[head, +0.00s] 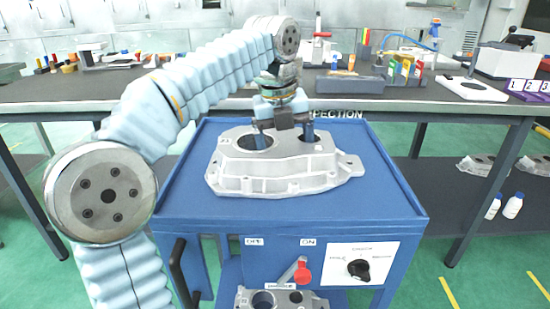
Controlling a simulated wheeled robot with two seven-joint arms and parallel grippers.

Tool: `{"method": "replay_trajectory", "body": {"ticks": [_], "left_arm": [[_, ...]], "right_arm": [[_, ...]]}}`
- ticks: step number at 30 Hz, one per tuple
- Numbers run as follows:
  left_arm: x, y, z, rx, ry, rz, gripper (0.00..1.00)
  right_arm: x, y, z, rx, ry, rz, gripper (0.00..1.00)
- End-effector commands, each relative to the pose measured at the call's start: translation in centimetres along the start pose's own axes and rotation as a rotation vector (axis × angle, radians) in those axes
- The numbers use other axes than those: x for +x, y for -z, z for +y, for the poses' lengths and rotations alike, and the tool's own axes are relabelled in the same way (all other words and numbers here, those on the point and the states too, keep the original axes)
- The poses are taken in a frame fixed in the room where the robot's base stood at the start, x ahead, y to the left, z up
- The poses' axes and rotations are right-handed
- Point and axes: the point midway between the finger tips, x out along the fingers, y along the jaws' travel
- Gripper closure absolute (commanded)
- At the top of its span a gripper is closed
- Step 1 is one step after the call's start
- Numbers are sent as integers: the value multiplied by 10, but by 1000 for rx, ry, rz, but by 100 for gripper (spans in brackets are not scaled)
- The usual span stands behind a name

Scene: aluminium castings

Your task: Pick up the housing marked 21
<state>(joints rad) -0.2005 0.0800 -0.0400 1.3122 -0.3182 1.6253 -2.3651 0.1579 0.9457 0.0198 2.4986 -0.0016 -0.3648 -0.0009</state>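A grey cast aluminium housing (270,174) lies flat on the blue top of the inspection cart (385,204). It has a large round opening on its left and a smaller opening on its right. No number can be read on it. My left gripper (284,134) points down over the housing with its two fingers spread wide apart. One finger is at the large opening and the other at the smaller one, with the metal between the openings lying between them. I cannot tell whether the fingers touch the metal. My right gripper is not in view.
Another casting (262,299) sits low in the cart, and more castings (482,165) lie on the right under-shelf near white bottles (513,206). The cart front has a red-knobbed lever (302,274) and a dial (359,268). A dark workbench (430,95) with tools stands behind.

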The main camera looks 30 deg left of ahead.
Motion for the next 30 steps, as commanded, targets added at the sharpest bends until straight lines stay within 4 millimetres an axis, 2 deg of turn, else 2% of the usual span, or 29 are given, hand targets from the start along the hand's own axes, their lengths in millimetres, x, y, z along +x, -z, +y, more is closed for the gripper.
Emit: {"method": "replay_trajectory", "body": {"ticks": [2, 18, 19, 30], "left_arm": [[0, 0, 0, 0, 0, 0, 15], [0, 0, 0, -1, -1, 1, 97], [0, 0, 0, -2, -1, 1, 100], [-2, 0, 0, -2, 3, -1, 100]], "right_arm": [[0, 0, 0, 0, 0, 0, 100], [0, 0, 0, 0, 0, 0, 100], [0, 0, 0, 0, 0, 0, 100], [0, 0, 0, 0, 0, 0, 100]]}}
